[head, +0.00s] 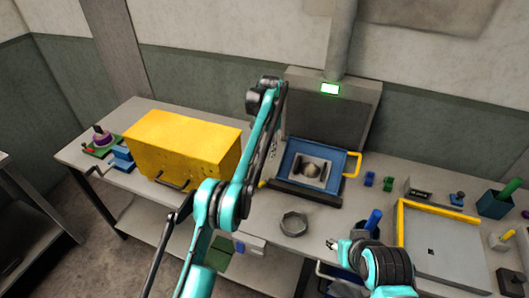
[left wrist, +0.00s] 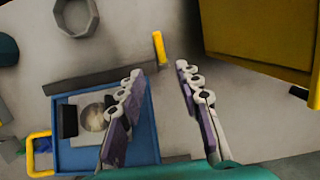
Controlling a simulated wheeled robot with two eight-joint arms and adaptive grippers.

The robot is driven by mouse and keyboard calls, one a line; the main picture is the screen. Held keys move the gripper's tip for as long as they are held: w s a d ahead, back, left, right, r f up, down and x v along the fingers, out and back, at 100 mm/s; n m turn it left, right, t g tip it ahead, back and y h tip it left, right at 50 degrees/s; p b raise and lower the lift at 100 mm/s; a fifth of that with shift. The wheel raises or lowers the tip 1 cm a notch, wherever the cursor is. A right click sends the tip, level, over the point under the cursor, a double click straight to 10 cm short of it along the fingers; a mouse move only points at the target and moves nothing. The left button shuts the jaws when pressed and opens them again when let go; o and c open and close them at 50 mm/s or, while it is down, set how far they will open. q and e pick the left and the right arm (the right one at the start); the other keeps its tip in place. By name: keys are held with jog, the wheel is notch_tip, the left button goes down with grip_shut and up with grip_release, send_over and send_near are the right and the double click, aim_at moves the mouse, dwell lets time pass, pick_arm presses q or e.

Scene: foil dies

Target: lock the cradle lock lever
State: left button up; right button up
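A small yellow lever (head: 263,183), which I take to be the cradle lock lever, stands at the front left corner of the press; it also shows in the left wrist view (left wrist: 159,47). The blue cradle tray (head: 345,178) holds a grey block with a round, pale piece and has a yellow handle (head: 353,165) on its right. My left gripper (left wrist: 158,70) is open and empty, with the lever ahead of its fingertips and apart from them. In the head view my arm partly hides that gripper. My right gripper (head: 333,243) is low near the bench front; its finger gap is unclear.
A yellow box (head: 183,145) stands left of the press. A grey octagonal ring (head: 294,223) lies in front of the cradle. A yellow-edged tray (head: 445,255) is at the right. A green light (head: 330,89) glows on the press.

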pick_arm(q)
jog(key=shift+r, duration=0.3)
